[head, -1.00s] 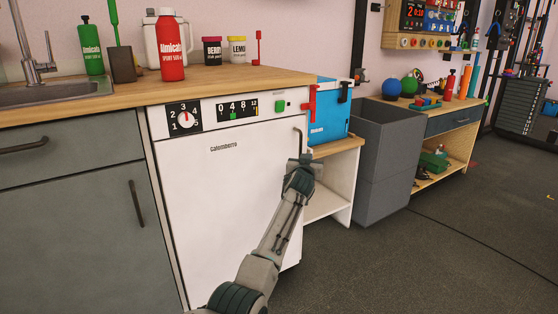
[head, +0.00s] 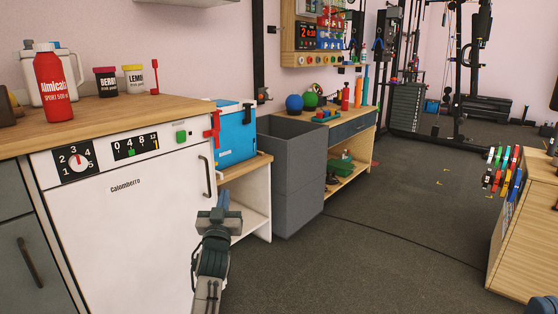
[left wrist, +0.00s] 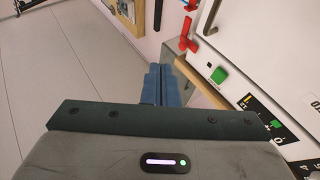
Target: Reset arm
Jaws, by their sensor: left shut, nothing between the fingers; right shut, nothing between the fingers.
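My left gripper (head: 222,199) is in front of the white dishwasher (head: 125,225), near the right edge of its door in the head view. Its blue fingers also show in the left wrist view (left wrist: 162,84); they are shut with nothing between them. The dishwasher door is closed, and its handle (head: 206,176) is above and left of the gripper in the head view. I cannot tell how close the fingers are to the door. My right gripper does not show; a dark rounded part at the lower right corner may be my right arm.
A red bottle (head: 52,85) stands on the wooden counter. A blue box (head: 236,135) sits on a low shelf unit beside a grey bin (head: 292,180). A wooden cabinet (head: 527,225) with colourful items stands at the right. The grey floor (head: 400,235) between is clear.

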